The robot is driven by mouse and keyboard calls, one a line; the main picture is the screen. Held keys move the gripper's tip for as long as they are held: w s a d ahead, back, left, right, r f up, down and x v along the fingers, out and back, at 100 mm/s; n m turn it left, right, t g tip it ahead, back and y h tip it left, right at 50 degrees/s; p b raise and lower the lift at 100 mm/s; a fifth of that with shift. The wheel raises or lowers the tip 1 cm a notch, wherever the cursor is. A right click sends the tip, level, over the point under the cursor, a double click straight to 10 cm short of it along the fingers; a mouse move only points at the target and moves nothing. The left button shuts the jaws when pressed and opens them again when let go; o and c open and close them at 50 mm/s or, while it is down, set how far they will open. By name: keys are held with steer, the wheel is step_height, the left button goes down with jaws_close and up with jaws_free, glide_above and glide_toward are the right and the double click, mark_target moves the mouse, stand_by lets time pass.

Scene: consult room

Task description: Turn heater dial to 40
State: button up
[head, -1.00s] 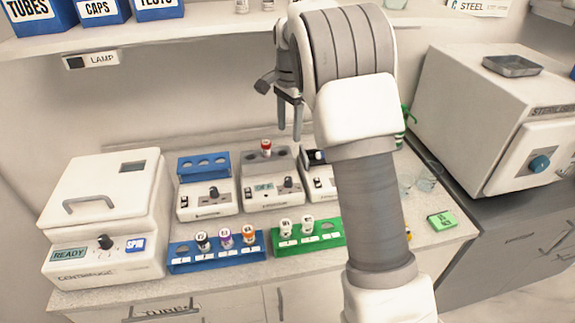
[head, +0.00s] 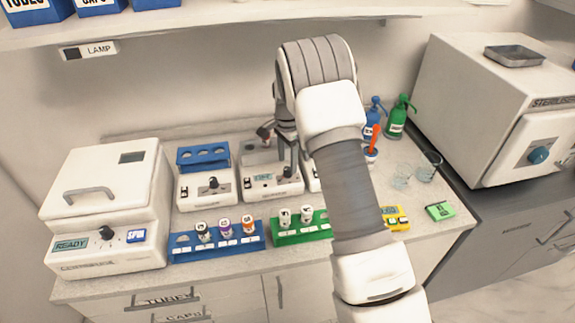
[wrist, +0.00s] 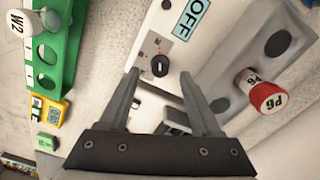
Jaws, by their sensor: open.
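The heater appears to be the middle white unit (head: 252,193) on the counter, with a grey top block. Its small display (head: 262,177) reads OFF in the wrist view (wrist: 190,18). Its black dial (wrist: 160,65) has a small marked scale beside it in the wrist view; the numbers are too small to read. A red-capped tube marked P6 (wrist: 266,97) stands in the grey block. My gripper (wrist: 160,75) is open and empty, pointing down, with its fingertips on either side of the dial as the wrist view sees it. Contact cannot be told. In the head view my gripper (head: 287,160) partly covers the dial.
A unit with a blue rack (head: 203,157) stands left, and a partly hidden unit right. In front are a blue tube rack (head: 217,243) and a green tube rack (head: 300,230). The centrifuge (head: 110,210) is far left, the sterilizer (head: 490,110) right. A shelf (head: 220,30) hangs above.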

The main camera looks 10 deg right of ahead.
mark_target(287, 169)
steer(key=shift+f, duration=1.55)
steer(key=shift+c, duration=0.2)
jaws_close()
